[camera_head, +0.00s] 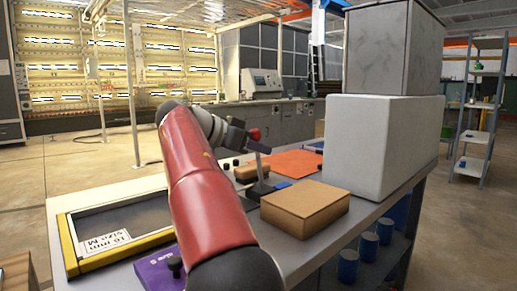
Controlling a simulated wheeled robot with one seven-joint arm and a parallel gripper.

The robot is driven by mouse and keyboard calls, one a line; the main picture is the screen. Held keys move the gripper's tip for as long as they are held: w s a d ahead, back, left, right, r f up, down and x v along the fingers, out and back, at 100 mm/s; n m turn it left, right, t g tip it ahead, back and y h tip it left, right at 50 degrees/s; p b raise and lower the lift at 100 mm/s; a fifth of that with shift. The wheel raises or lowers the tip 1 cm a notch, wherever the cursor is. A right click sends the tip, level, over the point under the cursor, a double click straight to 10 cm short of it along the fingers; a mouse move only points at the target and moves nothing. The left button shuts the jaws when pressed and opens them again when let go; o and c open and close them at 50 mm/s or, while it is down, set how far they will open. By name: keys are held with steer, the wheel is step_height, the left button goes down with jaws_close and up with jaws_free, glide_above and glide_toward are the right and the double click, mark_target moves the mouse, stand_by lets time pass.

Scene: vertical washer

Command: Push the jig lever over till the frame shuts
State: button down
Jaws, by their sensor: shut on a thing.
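My gripper (250,140) is at the end of the red arm, above the middle of the bench. It is shut on the top of the jig lever (260,166), close to a red knob (254,134). The lever is a thin grey bar that stands nearly upright, with a slight tilt. Its foot meets a dark and blue jig base (262,189) on the bench. My arm and gripper hide part of the jig, and its frame cannot be made out clearly.
A cardboard box (305,204) sits just right of the jig. A large grey block (375,145) stands behind it. An orange mat (292,163) lies beyond the jig. A yellow-edged tray (140,215) and a purple block (158,272) lie at the left.

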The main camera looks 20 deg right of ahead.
steer(key=shift+s+a+r, duration=0.1)
steer(key=shift+r, duration=0.5)
steer(key=c, duration=1.6)
jaws_free()
steer(key=shift+s+a, duration=0.1)
steer(key=shift+a, duration=0.1)
steer(key=shift+o, duration=1.1)
steer(key=shift+f, duration=0.2)
steer(key=p+v, duration=0.1)
steer(key=v, duration=0.6)
steer(key=shift+a, duration=0.35)
steer(key=shift+r, duration=0.15)
steer(key=shift+c, duration=0.3)
